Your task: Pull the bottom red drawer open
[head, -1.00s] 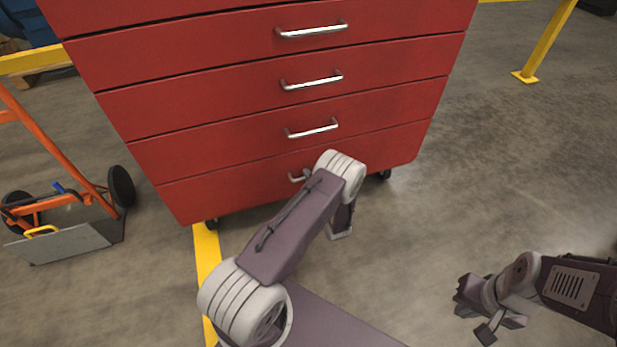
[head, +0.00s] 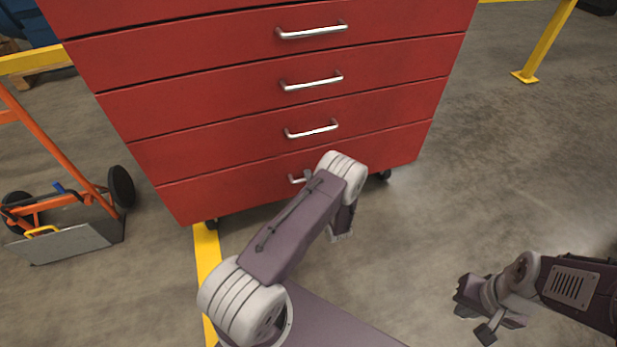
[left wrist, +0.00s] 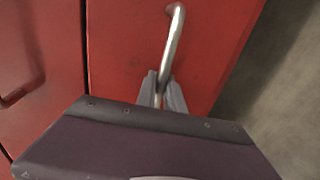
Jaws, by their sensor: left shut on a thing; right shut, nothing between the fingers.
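The bottom red drawer (head: 235,187) is flush with the cabinet front. Its metal bar handle (head: 295,180) shows only at its left end in the head view, because my left arm covers the rest. In the left wrist view, the fingers of my left gripper (left wrist: 163,92) are shut around the handle (left wrist: 173,42), with the red drawer face (left wrist: 120,60) behind it. My left gripper is mostly hidden behind my arm in the head view. My right gripper (head: 468,300) is shut and empty, low over the floor at the right.
More red drawers with handles (head: 312,129) are above, all closed. The cabinet stands on casters (head: 384,175). An orange hand truck (head: 70,205) is at the left. A yellow post (head: 545,45) stands at the back right. Floor in front and right is clear.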

